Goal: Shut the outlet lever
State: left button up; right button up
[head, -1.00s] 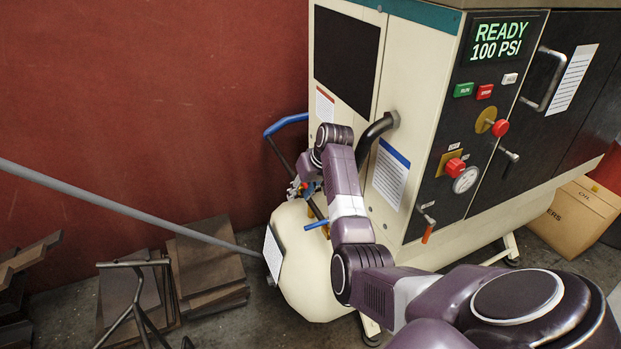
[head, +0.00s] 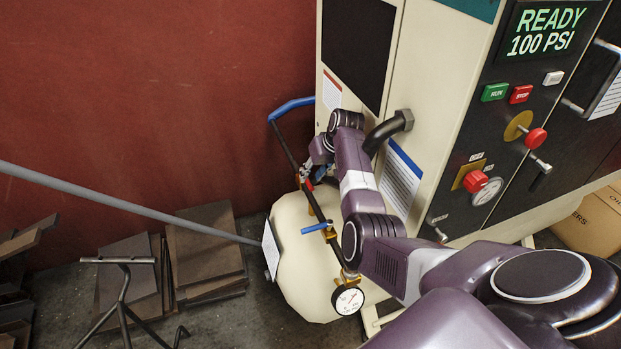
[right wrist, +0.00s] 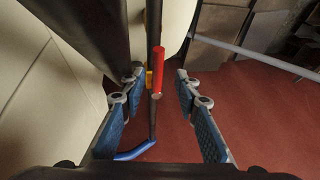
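A red lever handle (right wrist: 158,74) is on the dark pipe in the right wrist view. It lies between the two blue-padded fingers of my right gripper (right wrist: 159,82), with gaps on both sides. This gripper is open, and in the head view it is mostly hidden by my right arm. A red bit of the handle (head: 308,183) shows beside the pipe there. A blue lever (head: 318,227) sticks out lower on the same pipe. I cannot tell from any label which lever is the outlet one. My left gripper is out of view.
A cream tank (head: 294,262) stands below the pipe, with a gauge (head: 347,300) beside it. A blue curved bar (head: 291,108) tops the pipe; it also shows in the wrist view (right wrist: 135,151). The cabinet (head: 440,90) and thick black pipe (head: 386,131) are close to my right arm.

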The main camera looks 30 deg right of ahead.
jog(key=shift+w+d+f, duration=0.1)
jog(key=shift+w+f, duration=0.15)
jog(key=shift+f, duration=0.3)
jog(key=shift+w+d+f, duration=0.1)
jog(key=shift+w+f, duration=0.1)
jog(key=shift+f, duration=0.35)
jog(key=shift+w+a+f, duration=0.15)
jog(key=shift+f, duration=0.05)
grip_shut()
